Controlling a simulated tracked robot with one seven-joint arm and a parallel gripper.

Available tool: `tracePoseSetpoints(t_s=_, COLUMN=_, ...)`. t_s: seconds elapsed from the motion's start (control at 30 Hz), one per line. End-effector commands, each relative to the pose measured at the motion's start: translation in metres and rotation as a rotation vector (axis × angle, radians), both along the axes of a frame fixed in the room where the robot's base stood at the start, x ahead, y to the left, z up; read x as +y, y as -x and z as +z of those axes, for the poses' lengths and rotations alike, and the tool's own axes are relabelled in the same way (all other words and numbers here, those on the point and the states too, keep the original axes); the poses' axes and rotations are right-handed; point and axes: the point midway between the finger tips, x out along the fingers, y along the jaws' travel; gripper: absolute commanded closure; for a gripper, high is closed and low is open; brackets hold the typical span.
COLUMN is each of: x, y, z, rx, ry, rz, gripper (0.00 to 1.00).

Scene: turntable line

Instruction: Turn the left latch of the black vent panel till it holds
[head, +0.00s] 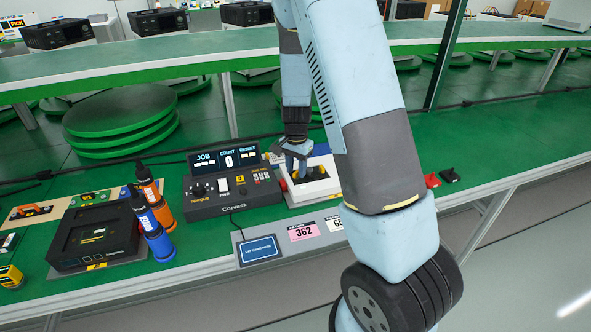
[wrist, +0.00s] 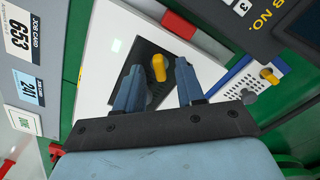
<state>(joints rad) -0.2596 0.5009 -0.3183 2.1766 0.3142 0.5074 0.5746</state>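The black vent panel (wrist: 150,90) sits in a white housing (wrist: 108,42), which also shows in the head view (head: 325,190) beside the console. A yellow latch (wrist: 159,68) stands up from the dark panel. My gripper (wrist: 158,75), seen also in the head view (head: 296,165), is over the housing with its fingers apart. In the wrist view the latch shows in the gap between the fingertips, with space on both sides. I cannot tell how deep the fingers reach. My fingers and palm hide part of the panel, and no second latch on it is clear.
A black console (head: 233,185) with a lit display stands close on the left. A white perforated panel (wrist: 245,88) with a yellow knob (wrist: 268,77) is nearby. Two bottles (head: 157,230) stand farther left. A red block (head: 432,180) lies right; the green bench beyond is mostly clear.

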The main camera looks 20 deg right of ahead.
Motion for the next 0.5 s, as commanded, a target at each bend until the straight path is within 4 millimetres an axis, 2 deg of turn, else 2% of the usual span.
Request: tracePoseSetpoints(t_s=0.5, x=0.001, y=-0.001, z=0.094, rx=-0.005, ry=-0.002, rz=0.0, gripper=0.62)
